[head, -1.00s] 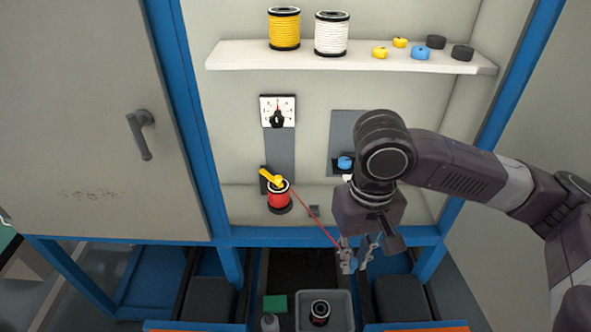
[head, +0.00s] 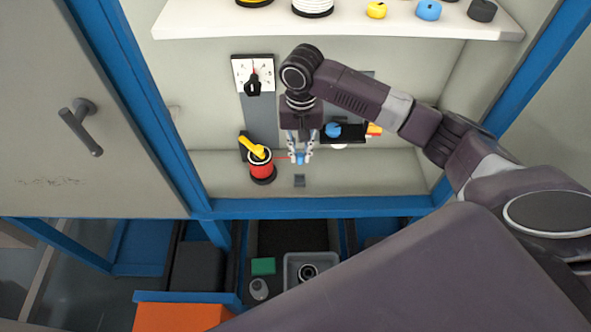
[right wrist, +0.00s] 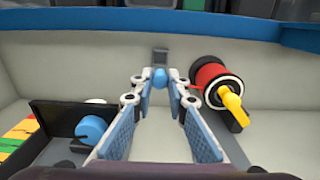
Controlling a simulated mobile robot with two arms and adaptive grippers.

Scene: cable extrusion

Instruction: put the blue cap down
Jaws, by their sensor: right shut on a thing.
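My right gripper (head: 300,159) hangs fingers down in the head view, above the bench ledge and just right of the red spool. It is shut on a small blue cap (head: 300,159), which also shows between the fingertips in the right wrist view (right wrist: 159,78). The cap is in front of a small grey block (head: 299,181) and looks apart from it. A short red strand (head: 282,157) runs from the red spool (head: 262,171) toward the fingertips; its end is unclear. My left gripper is not in view.
A yellow handle (head: 251,146) tops the spool. A black holder (head: 345,137) with another blue round piece (head: 332,130) stands right of the gripper. Above is a white shelf (head: 200,20) with spools and caps. Below, a grey bin (head: 292,272) holds a dark spool.

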